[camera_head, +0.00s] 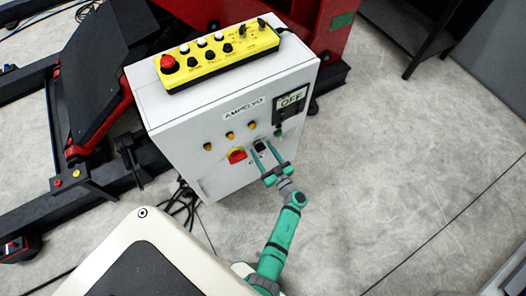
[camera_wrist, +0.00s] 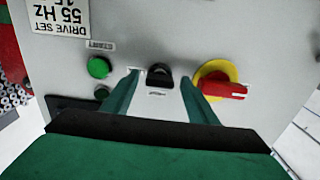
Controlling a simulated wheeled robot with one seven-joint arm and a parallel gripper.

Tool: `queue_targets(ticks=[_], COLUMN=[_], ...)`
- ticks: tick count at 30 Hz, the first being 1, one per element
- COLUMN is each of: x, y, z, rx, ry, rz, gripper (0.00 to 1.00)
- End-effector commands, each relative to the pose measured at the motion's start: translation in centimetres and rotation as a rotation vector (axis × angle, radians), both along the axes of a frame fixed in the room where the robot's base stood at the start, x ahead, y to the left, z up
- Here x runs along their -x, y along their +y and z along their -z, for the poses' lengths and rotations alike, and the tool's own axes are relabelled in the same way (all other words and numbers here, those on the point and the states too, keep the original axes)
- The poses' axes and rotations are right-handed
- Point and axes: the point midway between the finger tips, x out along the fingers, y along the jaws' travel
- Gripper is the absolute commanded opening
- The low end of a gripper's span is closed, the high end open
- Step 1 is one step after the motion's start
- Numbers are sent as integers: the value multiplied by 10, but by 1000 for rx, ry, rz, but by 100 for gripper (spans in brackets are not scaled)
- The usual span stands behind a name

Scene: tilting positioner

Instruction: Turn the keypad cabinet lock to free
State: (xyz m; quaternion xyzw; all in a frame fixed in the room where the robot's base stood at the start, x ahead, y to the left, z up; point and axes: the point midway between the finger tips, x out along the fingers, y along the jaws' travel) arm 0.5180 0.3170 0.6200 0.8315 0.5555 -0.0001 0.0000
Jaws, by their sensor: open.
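The cabinet (camera_head: 190,150) is a pale grey box with controls on its front panel. A black knob (camera_wrist: 159,75) sits on that panel and is probably the lock; it also shows in the head view (camera_head: 260,146). My gripper (camera_wrist: 160,78) is open, with one green finger on each side of the knob. Clear gaps show between the fingers and the knob in the wrist view. In the head view my gripper (camera_head: 264,158) reaches the front panel from below. A small label lies beside the knob, too small to read.
A red-and-yellow rotary switch (camera_wrist: 220,85) sits close beside one finger, and a green button (camera_wrist: 99,68) lies beyond the other. A yellow control box (camera_head: 218,55) with a red button stands on top of the cabinet. The floor at right is clear.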

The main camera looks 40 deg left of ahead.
Motion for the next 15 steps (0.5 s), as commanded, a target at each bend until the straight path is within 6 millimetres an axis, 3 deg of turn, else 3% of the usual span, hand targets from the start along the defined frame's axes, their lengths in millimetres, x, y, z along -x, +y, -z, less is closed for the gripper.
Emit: queue_targets(ticks=[2,7,15], x=[0,0,0], y=[0,0,0], z=[0,0,0], rx=[0,0,7], ry=[0,0,-17], rz=[0,0,0], gripper=[51,12,12])
